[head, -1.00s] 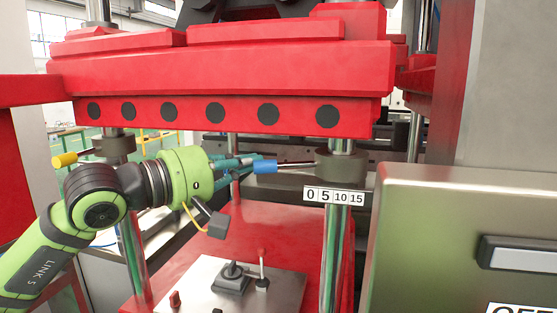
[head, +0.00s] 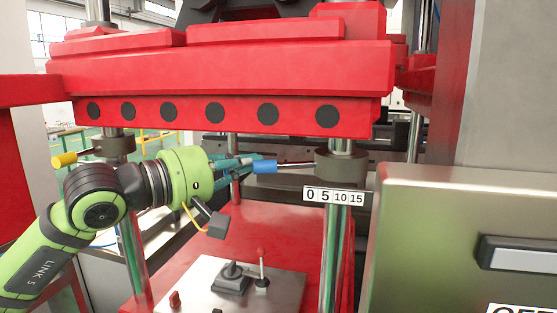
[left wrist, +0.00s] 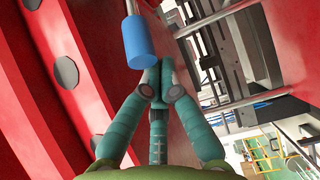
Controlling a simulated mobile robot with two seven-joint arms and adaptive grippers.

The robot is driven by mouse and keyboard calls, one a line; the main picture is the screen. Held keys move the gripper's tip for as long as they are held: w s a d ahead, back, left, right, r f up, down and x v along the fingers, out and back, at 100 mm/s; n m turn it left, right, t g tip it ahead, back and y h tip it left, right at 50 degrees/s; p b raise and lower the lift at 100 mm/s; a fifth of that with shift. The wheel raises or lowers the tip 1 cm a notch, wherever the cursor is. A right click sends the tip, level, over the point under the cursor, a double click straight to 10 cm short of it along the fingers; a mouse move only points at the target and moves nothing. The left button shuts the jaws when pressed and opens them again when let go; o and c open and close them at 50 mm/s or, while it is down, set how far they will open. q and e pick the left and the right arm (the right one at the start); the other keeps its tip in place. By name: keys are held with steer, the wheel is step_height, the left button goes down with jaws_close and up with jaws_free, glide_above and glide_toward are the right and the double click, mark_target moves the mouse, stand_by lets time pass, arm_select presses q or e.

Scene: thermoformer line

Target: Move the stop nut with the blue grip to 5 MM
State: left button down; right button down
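The stop nut (head: 342,168) is a dark grey collar around the right front column. Its thin rod points left and ends in a blue grip (head: 264,167). The label strip (head: 334,195) reading 0, 5, 10, 15 sits just below the nut. My left gripper (head: 250,160) is beside the blue grip, and its teal fingers partly show behind it. In the left wrist view the fingers (left wrist: 159,76) are drawn together with nothing visible between them. The blue grip (left wrist: 138,42) is just left of the fingertips there; I cannot tell whether they touch. My right gripper is not in view.
A red press beam (head: 220,75) spans above. A second nut with a yellow grip (head: 64,160) is on the left column. A panel with a lever (head: 262,268) and a black switch (head: 231,278) lies below. A metal cabinet (head: 440,220) stands at right.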

mark_target(262, 170)
arm_select(q)
steer(key=shift+s, duration=0.15)
steer(key=shift+s+d+b, duration=0.3)
steer(key=shift+s+b, duration=0.15)
steer(key=shift+s, duration=0.1)
steer(key=shift+s+d+b, duration=0.3)
steer(key=shift+s+b, duration=0.15)
steer(key=shift+s, duration=0.1)
steer(key=shift+s+d+b, duration=0.3)
steer(key=shift+s+b, duration=0.1)
steer(key=shift+s, duration=0.3)
steer(key=shift+s+d+b, duration=0.3)
steer(key=shift+s+b, duration=0.1)
steer(key=shift+s, duration=0.25)
steer(key=shift+w, duration=0.15)
steer(key=shift+w+a, duration=0.15)
steer(key=shift+w, duration=0.3)
steer(key=shift+a, duration=0.15)
steer(key=s+a+b, duration=0.1)
steer(key=a+b, duration=0.1)
steer(key=a, duration=0.4)
steer(key=shift+s+a+b, duration=0.3)
steer(key=shift+s, duration=0.05)
